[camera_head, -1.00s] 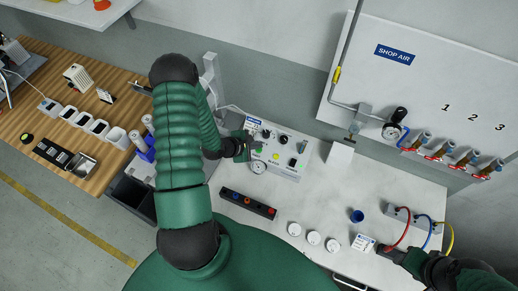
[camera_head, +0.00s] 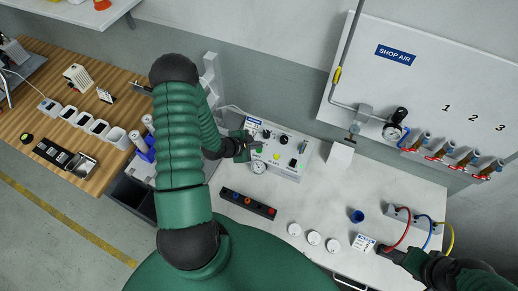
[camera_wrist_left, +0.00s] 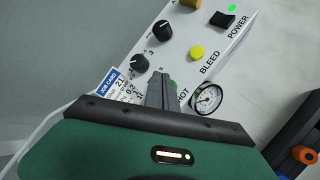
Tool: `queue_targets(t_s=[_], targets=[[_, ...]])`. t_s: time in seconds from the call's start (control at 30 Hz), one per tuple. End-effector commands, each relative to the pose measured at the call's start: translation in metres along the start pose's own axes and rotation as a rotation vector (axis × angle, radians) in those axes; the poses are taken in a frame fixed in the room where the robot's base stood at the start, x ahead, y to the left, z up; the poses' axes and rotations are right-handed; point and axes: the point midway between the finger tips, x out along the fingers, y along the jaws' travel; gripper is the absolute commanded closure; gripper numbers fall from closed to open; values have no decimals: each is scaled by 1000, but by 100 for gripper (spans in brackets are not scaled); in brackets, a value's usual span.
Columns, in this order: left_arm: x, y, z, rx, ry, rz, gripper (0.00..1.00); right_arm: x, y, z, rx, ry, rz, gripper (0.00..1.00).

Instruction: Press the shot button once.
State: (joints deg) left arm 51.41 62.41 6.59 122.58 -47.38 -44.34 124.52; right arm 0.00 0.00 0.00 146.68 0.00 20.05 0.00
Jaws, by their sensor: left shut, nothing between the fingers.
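The control box (camera_head: 288,160) stands on the white bench and has knobs, buttons and a gauge. The green shot button (camera_wrist_left: 174,85) is partly hidden behind my left fingers in the left wrist view, beside the printed word ending in "HOT". My left gripper (camera_wrist_left: 161,77) is shut and empty, with its tips over the panel at the button's edge. I cannot tell whether they touch it. In the head view my left gripper (camera_head: 252,143) is at the box's left side. My right gripper (camera_head: 381,249) is at the lower right, its jaws too small to judge.
The yellow bleed button (camera_wrist_left: 197,53), black knobs (camera_wrist_left: 140,62) and pressure gauge (camera_wrist_left: 208,98) are close to my left fingers. A job card (camera_wrist_left: 112,83) is at the box's left. A dark socket strip (camera_head: 248,203) and white round lids (camera_head: 313,238) lie in front.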

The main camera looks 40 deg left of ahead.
Motion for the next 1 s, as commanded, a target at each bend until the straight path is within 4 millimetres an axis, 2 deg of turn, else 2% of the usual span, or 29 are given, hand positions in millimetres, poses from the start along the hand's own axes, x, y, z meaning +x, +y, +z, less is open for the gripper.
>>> queue_targets(t_s=[1.0], targets=[[6, -6, -4, 0, 0, 0, 100, 2, 0, 0, 0, 0, 0, 57]])
